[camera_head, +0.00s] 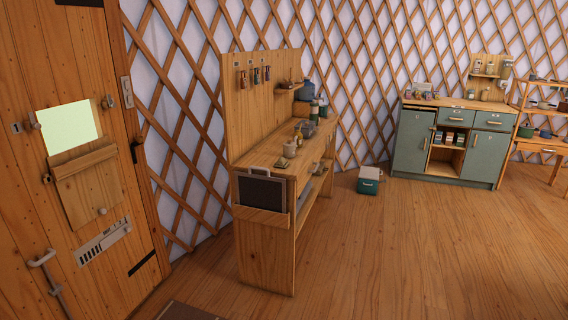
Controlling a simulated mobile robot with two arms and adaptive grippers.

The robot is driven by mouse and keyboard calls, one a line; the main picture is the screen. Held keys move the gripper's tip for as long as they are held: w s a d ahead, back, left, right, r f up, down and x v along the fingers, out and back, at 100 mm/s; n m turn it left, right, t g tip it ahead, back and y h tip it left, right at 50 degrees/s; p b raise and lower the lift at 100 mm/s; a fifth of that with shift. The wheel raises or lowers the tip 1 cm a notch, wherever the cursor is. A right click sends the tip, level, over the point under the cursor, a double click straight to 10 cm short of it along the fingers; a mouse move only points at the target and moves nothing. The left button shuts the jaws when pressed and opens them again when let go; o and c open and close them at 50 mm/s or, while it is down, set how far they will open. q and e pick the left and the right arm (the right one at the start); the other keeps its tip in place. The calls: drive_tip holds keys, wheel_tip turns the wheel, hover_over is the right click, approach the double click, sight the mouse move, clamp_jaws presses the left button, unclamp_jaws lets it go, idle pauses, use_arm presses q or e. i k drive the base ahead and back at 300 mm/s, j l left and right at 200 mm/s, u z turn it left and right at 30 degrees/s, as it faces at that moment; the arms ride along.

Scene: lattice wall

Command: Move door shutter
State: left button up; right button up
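The wooden door (120,165) stands upright along the left edge of the head view. Its shutter (88,186) is a wooden panel with a thicker bar along its top and a small pale knob (102,211) near its lower edge. The shutter sits below a bright pale opening (68,127) and looks slightly tilted. Small metal fittings (108,102) sit beside the opening. Neither of my grippers is in view.
A wooden workbench (262,232) with a tall back panel stands right of the door. A green cabinet (412,145) and a small green-white box (369,180) are farther back. A dark mat (186,312) lies near the door. The wooden floor at the right is clear.

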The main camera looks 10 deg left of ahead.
sight(87, 194)
drive_tip(key=i+u, duration=0.45)
drive_tip(key=i, duration=0.15)
drive_tip(key=i+l+u, duration=0.25)
drive_tip(key=i+u, duration=0.2)
drive_tip(key=i, duration=0.15)
